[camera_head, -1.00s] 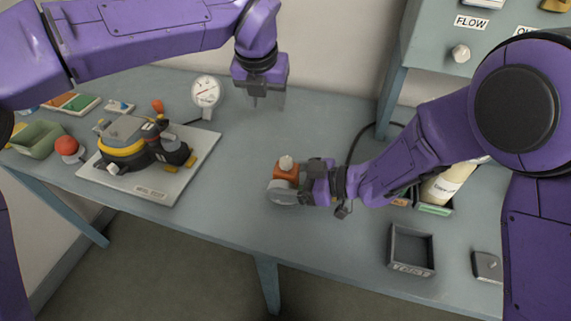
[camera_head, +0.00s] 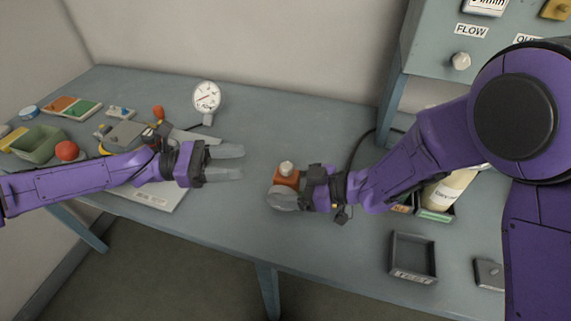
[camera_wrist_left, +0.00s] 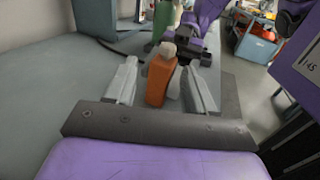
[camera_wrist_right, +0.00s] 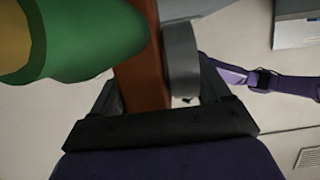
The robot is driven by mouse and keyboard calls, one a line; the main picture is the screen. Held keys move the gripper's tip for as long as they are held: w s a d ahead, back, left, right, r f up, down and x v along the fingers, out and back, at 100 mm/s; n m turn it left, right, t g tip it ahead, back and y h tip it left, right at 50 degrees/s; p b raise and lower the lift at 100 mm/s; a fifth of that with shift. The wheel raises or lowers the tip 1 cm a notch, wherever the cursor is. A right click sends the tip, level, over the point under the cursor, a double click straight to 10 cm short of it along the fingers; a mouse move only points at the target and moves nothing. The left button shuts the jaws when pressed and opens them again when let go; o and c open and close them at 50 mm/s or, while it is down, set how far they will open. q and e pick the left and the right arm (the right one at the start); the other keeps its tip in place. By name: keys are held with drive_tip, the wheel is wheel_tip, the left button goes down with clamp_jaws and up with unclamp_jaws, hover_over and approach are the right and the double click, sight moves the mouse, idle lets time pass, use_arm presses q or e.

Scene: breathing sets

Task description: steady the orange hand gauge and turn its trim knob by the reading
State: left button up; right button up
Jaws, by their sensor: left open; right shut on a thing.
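The orange hand gauge (camera_head: 288,181) is near the middle of the bench, its pale trim knob (camera_head: 286,168) on top. My right gripper (camera_head: 290,199) is shut on the gauge from the right; its fingers hide part of the body. The orange body (camera_wrist_right: 143,75) also fills the middle of the right wrist view. My left gripper (camera_head: 232,163) is open and empty, to the left of the gauge, its fingers pointing at it. In the left wrist view the gauge (camera_wrist_left: 160,82) and knob (camera_wrist_left: 168,50) appear between the open fingers, farther ahead. No reading is legible.
A white dial gauge (camera_head: 207,97) stands at the back left. A breathing set (camera_head: 128,134) lies partly behind my left arm. A grey open tray (camera_head: 413,256) and a bottle (camera_head: 446,190) stand at the right. The bench between the grippers is clear.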

sight(286, 166)
use_arm(q)
drive_tip(key=shift+m+g, duration=0.3)
drive_tip(key=d, duration=0.8)
drive_tip(key=s+d, duration=0.1)
drive_tip(key=d, duration=0.2)
drive_tip(key=shift+d+f, duration=0.2)
drive_tip(key=shift+d, duration=0.2)
drive_tip(key=c, duration=0.9)
drive_tip(key=shift+c, duration=0.2)
